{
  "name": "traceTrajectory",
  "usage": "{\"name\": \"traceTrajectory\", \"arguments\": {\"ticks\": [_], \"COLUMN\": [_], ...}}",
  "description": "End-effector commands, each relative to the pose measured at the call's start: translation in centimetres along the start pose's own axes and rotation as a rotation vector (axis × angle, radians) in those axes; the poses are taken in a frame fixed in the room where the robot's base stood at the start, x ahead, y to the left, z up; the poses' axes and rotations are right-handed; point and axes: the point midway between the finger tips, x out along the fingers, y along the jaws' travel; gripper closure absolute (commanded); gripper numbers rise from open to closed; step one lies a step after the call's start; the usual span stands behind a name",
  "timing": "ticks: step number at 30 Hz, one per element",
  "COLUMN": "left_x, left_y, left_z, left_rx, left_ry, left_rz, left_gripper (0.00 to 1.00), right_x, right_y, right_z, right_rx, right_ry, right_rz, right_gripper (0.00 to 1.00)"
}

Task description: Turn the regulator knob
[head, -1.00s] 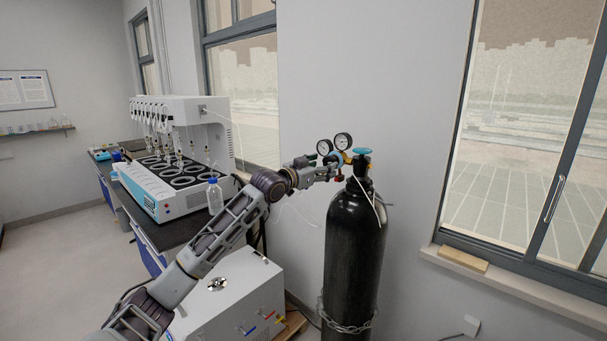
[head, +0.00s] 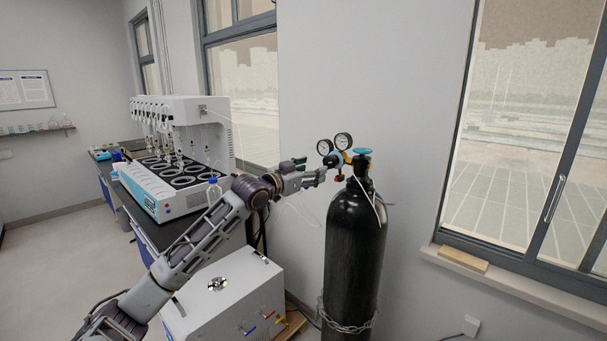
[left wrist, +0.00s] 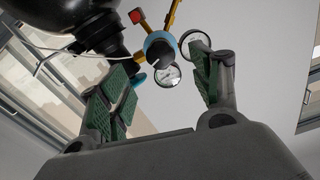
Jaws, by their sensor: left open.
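The regulator (head: 347,157) with its two round gauges sits on top of a black gas cylinder (head: 355,245). Its knob, black with a blue ring, shows in the left wrist view (left wrist: 158,50), beyond the fingertips. In the head view the knob is small, at the regulator's left side (head: 335,159). My left gripper (head: 322,174) is just left of the regulator. In the left wrist view, its green-padded fingers (left wrist: 160,88) are spread apart with nothing between them. The knob appears between the finger directions, apart from the pads. My right gripper is not in view.
A blue handwheel (head: 362,151) tops the cylinder, and a small red part (head: 338,178) hangs below the regulator. A chain (head: 345,328) loops round the cylinder. The distiller (head: 180,150) stands on the bench at left. A white box (head: 225,290) sits below my arm.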

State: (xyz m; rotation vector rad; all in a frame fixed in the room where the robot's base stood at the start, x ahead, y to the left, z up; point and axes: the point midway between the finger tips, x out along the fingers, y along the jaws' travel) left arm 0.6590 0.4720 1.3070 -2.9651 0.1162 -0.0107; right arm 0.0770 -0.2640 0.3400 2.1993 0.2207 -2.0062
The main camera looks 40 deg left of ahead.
Motion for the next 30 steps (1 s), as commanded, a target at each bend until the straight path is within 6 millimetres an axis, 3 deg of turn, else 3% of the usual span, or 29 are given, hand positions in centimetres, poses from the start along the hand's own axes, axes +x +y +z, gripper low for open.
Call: {"name": "traceTrajectory", "arguments": {"ticks": [15, 30], "left_x": [-2.6, -3.0], "left_y": [0.0, 0.0], "left_z": [0.1, 0.0], "left_rx": [0.0, 0.0], "left_ry": [-0.001, 0.0], "left_rz": [0.001, 0.0], "left_gripper": [0.36, 0.36], "right_x": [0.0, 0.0], "right_y": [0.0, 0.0], "right_z": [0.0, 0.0], "right_rx": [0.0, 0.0], "right_ry": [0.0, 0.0], "right_rz": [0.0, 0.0], "right_gripper": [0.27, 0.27]}}
